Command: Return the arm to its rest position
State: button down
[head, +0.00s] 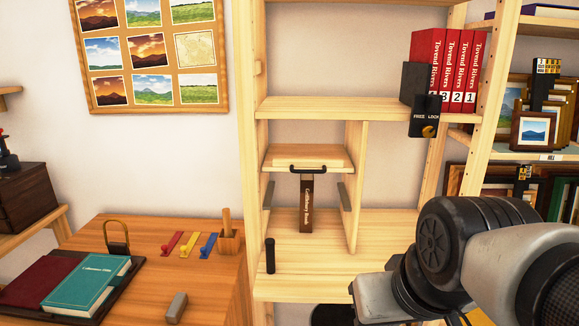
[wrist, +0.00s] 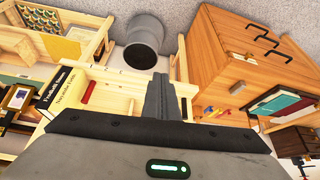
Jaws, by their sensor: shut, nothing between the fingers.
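My arm (head: 450,255) shows at the lower right of the head view, in front of the wooden shelf unit (head: 385,108). Its gripper end is out of that view. In the wrist view my gripper (wrist: 157,82) has its dark fingers together with nothing between them. The fingers appear against the pale wooden shelving, and the view is strongly tilted. I cannot tell how far the fingertips are from the wood.
Red books (head: 455,68) stand on the upper shelf beside a dark bookend (head: 412,82). A brown book (head: 306,203) stands in the lower compartment, near a black cylinder (head: 270,256). The wooden desk (head: 215,285) at left holds a tray with books. Framed prints (head: 535,130) fill the right shelves.

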notch_tip(320, 180, up, 25)
jog(key=s+d+p, duration=0.1)
jog(key=p, duration=2.3)
jog(key=shift+s+m+h, duration=0.2)
jog(key=shift+m+h, duration=0.1)
jog(key=shift+m, duration=0.1)
